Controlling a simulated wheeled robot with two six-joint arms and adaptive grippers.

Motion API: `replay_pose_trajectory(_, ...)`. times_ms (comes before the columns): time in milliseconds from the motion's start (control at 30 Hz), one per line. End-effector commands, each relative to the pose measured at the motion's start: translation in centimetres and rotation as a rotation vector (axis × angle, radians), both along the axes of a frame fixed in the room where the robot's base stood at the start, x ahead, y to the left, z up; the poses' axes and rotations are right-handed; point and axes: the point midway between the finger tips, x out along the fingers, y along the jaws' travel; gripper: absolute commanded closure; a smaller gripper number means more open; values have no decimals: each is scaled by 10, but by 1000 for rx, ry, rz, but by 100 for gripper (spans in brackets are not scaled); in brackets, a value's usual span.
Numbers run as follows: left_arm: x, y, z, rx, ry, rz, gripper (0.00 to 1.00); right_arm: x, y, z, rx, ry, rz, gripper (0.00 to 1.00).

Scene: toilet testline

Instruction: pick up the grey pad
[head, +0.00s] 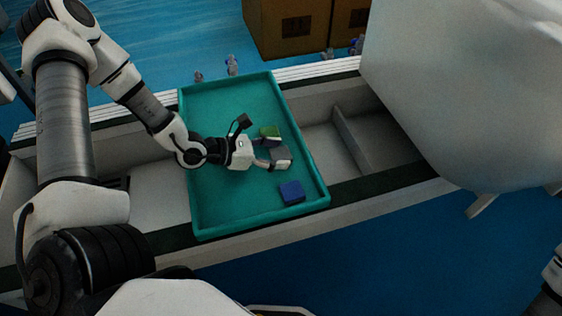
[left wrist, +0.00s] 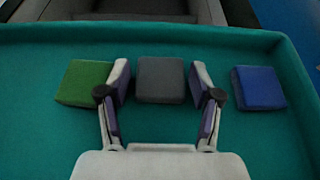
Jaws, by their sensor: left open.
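The grey pad (left wrist: 161,80) lies flat in the teal tray (head: 215,205), between a green pad and a blue pad. In the left wrist view my left gripper (left wrist: 160,88) is open, with one finger on each side of the grey pad; gaps show between the fingers and the pad. In the head view my left gripper (head: 274,155) is low over the tray and the grey pad (head: 280,153) is partly hidden by it. I cannot tell the exact height of the fingertips. My right gripper is not in view.
The green pad (left wrist: 84,83) is close beside the left finger, and the blue pad (left wrist: 258,88) is right of the right finger. The tray has raised rims. A large white body (head: 470,90) stands on the right. Brown boxes (head: 295,25) are at the back.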

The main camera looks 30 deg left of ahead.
Motion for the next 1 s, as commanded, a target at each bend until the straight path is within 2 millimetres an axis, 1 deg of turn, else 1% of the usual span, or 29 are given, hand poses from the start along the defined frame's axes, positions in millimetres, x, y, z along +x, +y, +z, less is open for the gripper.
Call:
replay_pose_trajectory(33, 2, -3, -4, 1, 1, -2, 35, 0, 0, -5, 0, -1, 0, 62)
replay_pose_trajectory(267, 4, -3, -1, -2, 2, 2, 35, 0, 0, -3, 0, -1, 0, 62)
replay_pose_trajectory(333, 4, -3, -1, -1, 1, 2, 52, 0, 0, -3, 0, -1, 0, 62)
replay_pose_trajectory(367, 4, -3, -1, -1, 1, 2, 58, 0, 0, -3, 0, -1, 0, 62)
replay_pose_trajectory(400, 4, -3, -1, -1, 1, 2, 62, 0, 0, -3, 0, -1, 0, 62)
replay_pose_trajectory(767, 4, -3, 0, -1, 1, 1, 62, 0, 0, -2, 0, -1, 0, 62)
replay_pose_trajectory(867, 4, -3, 6, -1, 1, 1, 62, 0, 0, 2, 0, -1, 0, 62)
replay_pose_trajectory(1000, 4, -4, 23, -2, -1, 0, 62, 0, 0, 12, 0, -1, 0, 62)
